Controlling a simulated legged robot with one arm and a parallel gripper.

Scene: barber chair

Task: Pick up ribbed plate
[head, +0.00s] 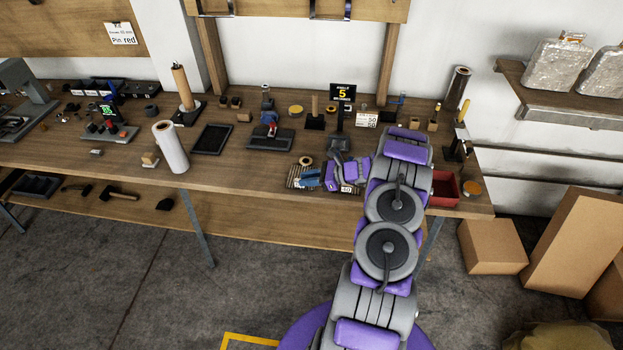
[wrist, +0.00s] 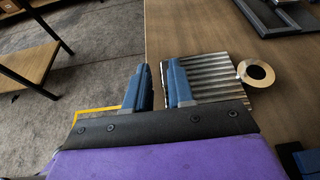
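The ribbed plate (wrist: 215,72) is a grey metal sheet with parallel ridges, lying on the wooden workbench close to its front edge. In the head view the ribbed plate (head: 293,172) is partly hidden by my gripper (head: 311,178). In the wrist view my gripper (wrist: 160,82) has its two blue fingers apart, with a gap between them. One finger overlaps the plate's edge in the picture; the other is over the bench edge. I cannot tell whether either finger touches the plate.
A ring of tape (wrist: 256,73) lies beside the plate. A red bin (head: 444,188) is right of my arm. A white roll (head: 170,147) stands left. Boxes (head: 492,246) sit on the floor at right.

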